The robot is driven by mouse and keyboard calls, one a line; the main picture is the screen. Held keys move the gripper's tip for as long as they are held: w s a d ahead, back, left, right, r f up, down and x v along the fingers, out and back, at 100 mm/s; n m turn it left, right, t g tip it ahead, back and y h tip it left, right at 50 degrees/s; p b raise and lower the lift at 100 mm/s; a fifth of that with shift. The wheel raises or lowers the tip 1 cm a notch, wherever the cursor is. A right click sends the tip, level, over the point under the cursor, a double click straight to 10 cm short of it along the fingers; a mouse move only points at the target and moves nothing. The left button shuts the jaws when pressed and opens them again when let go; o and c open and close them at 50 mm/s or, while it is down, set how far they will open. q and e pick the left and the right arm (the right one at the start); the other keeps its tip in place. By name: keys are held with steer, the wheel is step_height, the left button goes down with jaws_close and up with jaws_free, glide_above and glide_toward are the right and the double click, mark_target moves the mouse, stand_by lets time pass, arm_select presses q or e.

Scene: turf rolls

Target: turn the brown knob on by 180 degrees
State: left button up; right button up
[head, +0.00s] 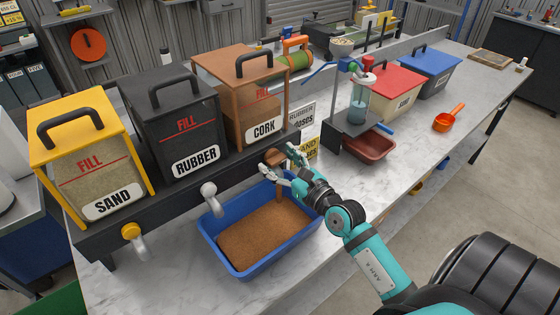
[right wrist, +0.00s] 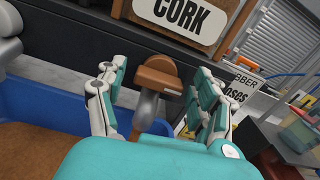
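The brown knob (head: 275,157) is on the dark rail under the cork bin (head: 252,105). In the right wrist view the knob (right wrist: 158,76) sits above a grey spout (right wrist: 147,110). My right gripper (head: 280,163) is at the knob with its fingers spread. In the right wrist view my right gripper (right wrist: 152,84) has one finger on each side of the knob, with visible gaps, so it is not clamped on it. Below is a blue tray (head: 248,271) holding brown granules (head: 265,233). My left gripper is not in view.
The rubber bin (head: 178,120) with a grey knob (head: 208,189) and the sand bin (head: 92,160) with a yellow knob (head: 130,231) stand to the left. To the right are a dosing stand (head: 353,125), a red-brown tray (head: 369,143) and an orange scoop (head: 448,119).

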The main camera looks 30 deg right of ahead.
steer(key=c, duration=1)
steer(key=shift+m+p, duration=0.45)
steer(key=shift+m, duration=0.15)
steer(key=o, duration=1.2)
steer(key=s, duration=0.8)
steer(key=s+d, duration=0.1)
steer(key=s, duration=0.3)
